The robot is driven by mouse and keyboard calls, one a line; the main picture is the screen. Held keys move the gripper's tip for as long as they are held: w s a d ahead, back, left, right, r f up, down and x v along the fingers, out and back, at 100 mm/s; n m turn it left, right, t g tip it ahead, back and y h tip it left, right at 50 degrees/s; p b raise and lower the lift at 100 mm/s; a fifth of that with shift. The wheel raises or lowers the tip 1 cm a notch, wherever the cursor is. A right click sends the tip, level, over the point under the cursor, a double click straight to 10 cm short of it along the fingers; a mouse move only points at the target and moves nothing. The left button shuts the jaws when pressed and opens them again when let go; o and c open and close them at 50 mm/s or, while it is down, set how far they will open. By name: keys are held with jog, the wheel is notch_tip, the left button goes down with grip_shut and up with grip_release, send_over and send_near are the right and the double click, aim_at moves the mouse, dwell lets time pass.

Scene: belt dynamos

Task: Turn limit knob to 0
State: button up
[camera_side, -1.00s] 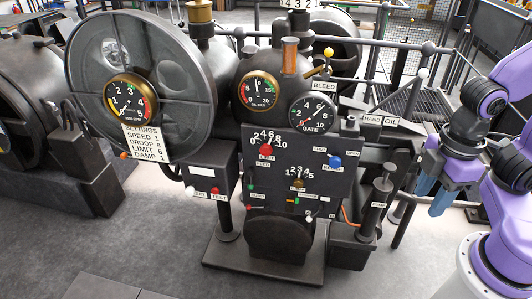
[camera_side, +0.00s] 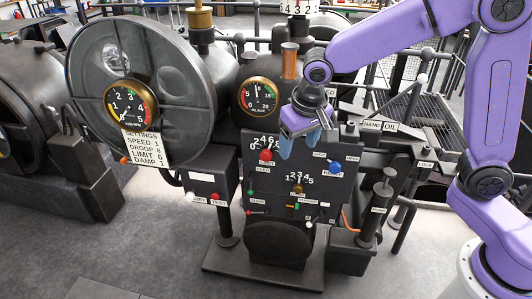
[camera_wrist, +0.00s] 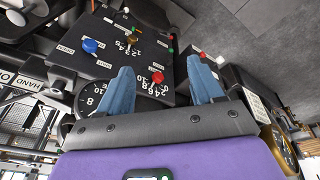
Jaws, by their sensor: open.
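A dark control panel (camera_side: 335,178) on the machine carries the knobs. A red knob (camera_side: 265,156) sits at its upper left under a scale running 0 to 10; its pointer appears tilted up, but the exact value is unclear. A small brown knob (camera_side: 298,188) below has a 1 to 5 scale. The labels are too small to tell surely which is the limit knob. My gripper (camera_side: 304,137) is open and empty in front of the panel's top. In the wrist view the red knob (camera_wrist: 157,77) shows between the two blue fingers, apart from them.
A blue knob (camera_side: 335,167) is at the panel's upper right. A settings card (camera_side: 144,148) hangs on the left machine. Gauges (camera_side: 259,95), a copper-coloured cylinder (camera_side: 290,61) and rails surround the panel. The floor in front is clear.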

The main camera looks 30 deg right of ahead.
jog(key=w+d+f+m+t+h, duration=0.1)
jog(key=w+d+f+m, duration=0.15)
jog(key=w+m, duration=0.9)
jog(key=n, duration=0.3)
send_near(263, 153)
jog(key=shift+h, duration=0.3)
jog(key=x, duration=1)
jog(key=shift+s+d, duration=0.15)
jog(key=shift+s, duration=0.1)
jog(key=c, duration=1)
jog(key=shift+h, duration=0.3)
jog(key=shift+w+a+g+h, duration=0.15)
jog(key=shift+a+g+h, duration=0.1)
jog(key=shift+g+h, duration=0.65)
jog(key=shift+w+a+n+g+h, duration=0.15)
jog(key=shift+n+g+h, duration=0.3)
jog(key=shift+g+h, duration=0.45)
